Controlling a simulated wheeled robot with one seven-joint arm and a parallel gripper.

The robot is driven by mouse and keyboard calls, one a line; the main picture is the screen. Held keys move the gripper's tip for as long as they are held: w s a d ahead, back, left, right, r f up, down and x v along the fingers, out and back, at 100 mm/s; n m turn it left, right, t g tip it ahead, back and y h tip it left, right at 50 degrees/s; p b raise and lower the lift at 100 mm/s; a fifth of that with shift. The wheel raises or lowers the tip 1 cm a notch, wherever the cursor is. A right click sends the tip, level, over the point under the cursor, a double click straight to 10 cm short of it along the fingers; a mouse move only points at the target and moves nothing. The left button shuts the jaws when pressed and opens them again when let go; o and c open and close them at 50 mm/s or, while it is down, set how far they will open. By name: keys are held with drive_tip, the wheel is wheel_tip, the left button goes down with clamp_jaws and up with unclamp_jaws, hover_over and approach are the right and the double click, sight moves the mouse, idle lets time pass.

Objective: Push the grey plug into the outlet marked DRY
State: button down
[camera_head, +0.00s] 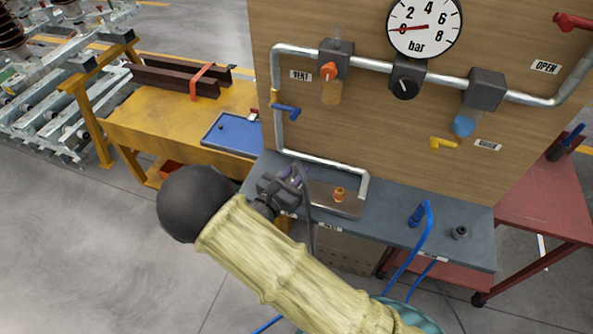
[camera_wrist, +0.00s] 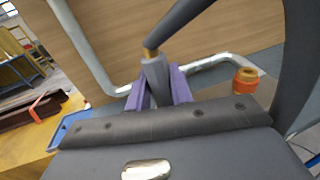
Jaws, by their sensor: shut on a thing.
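My gripper (camera_head: 292,174) is at the back left of the grey-blue bench, in front of the bent pipe. In the wrist view its purple fingers (camera_wrist: 158,88) are shut on the grey plug (camera_wrist: 156,76), one on each side. A brass-coloured collar and a dark hose (camera_wrist: 185,22) come off the plug's upper end; the hose also shows in the head view (camera_head: 308,205), looping down past the bench front. The plug's lower end is hidden behind the gripper. Small white labels run along the bench's front edge; I cannot read which says DRY. A dark grey fitting (camera_head: 460,232) stands at the bench's right.
An orange fitting (camera_head: 339,194) stands on a metal plate, right of my gripper; it shows in the wrist view (camera_wrist: 246,80). A blue plug and hose (camera_head: 424,215) stand farther right. Bent pipe (camera_head: 320,160) and wooden panel (camera_head: 400,130) rise behind. A blue tray (camera_head: 228,140) lies left.

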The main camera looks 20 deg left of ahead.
drive_tip(key=c, duration=1.2)
unclamp_jaws()
drive_tip(key=shift+o, duration=0.2)
drive_tip(key=shift+s, duration=0.1)
drive_tip(key=b+v, duration=0.3)
drive_tip(key=v, duration=1.4)
drive_tip(key=shift+a, duration=0.15)
drive_tip(key=shift+f, duration=0.1)
